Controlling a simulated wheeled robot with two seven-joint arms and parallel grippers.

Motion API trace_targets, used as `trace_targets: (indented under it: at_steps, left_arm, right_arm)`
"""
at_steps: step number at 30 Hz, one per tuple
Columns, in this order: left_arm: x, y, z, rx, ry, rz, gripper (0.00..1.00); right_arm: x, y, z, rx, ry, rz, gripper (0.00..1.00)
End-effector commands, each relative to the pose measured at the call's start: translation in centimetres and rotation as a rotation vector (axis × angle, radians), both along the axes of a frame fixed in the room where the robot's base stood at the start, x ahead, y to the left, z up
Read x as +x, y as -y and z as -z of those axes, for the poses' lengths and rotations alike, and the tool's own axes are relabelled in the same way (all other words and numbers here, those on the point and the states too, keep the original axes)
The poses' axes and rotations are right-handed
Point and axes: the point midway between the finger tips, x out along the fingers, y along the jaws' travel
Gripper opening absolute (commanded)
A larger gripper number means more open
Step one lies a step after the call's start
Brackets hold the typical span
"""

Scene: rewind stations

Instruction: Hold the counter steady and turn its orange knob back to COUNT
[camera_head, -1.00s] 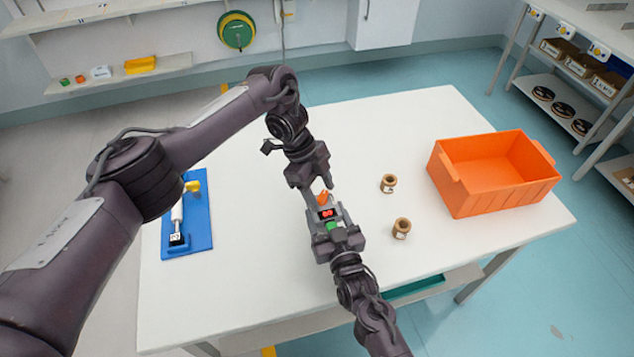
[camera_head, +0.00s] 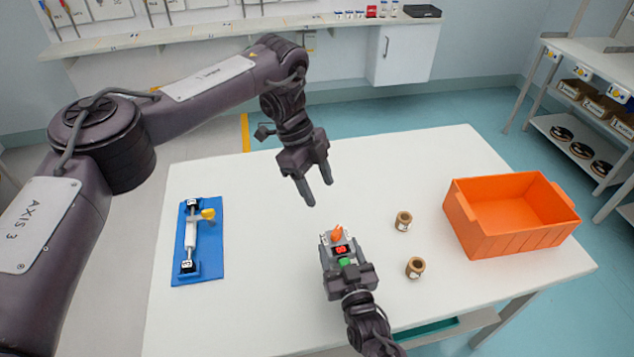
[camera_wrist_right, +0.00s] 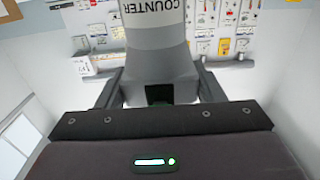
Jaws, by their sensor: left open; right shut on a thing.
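The grey counter (camera_head: 328,262) sits on the white table, with a red lit display, a green part and an orange knob (camera_head: 337,234) on its far end. My right gripper (camera_head: 345,268) is shut on the counter from the near side. In the right wrist view the counter body (camera_wrist_right: 160,50), marked COUNTER, stands between the two fingers. My left gripper (camera_head: 318,190) is open and empty, above and beyond the knob, apart from it. I cannot read which mark the knob points to.
Two small brown spools (camera_head: 403,221) (camera_head: 415,267) stand right of the counter. An orange crate (camera_head: 505,240) is at the table's right. A blue board (camera_head: 212,245) with a white-and-yellow device lies at the left. The table (camera_head: 270,310) between the board and counter is clear.

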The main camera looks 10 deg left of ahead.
Motion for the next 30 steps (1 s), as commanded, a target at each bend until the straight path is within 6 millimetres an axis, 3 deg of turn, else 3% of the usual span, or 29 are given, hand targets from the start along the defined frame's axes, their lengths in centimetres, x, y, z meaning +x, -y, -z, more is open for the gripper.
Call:
trace_targets:
  at_steps: [5,6,11,22,30]
  left_arm:
    - [0.0,0.0,0.0,0.0,0.0,0.0,0.56]
    - [0.0,0.0,0.0,0.0,0.0,0.0,0.56]
    - [0.0,0.0,0.0,0.0,0.001,0.0,0.56]
    - [0.0,0.0,0.0,0.0,0.001,0.0,0.56]
    - [0.0,0.0,0.0,0.0,0.001,0.0,0.56]
  right_arm:
    - [0.0,0.0,0.0,0.0,-0.001,-0.001,0.34]
    - [0.0,0.0,0.0,0.0,-0.001,-0.001,0.67]
    - [0.0,0.0,0.0,0.0,0.0,-0.001,0.87]
    - [-0.7,0.3,0.1,0.0,-0.001,0.0,0.87]
    - [-5.6,2.0,0.2,-0.001,-0.004,-0.001,0.87]
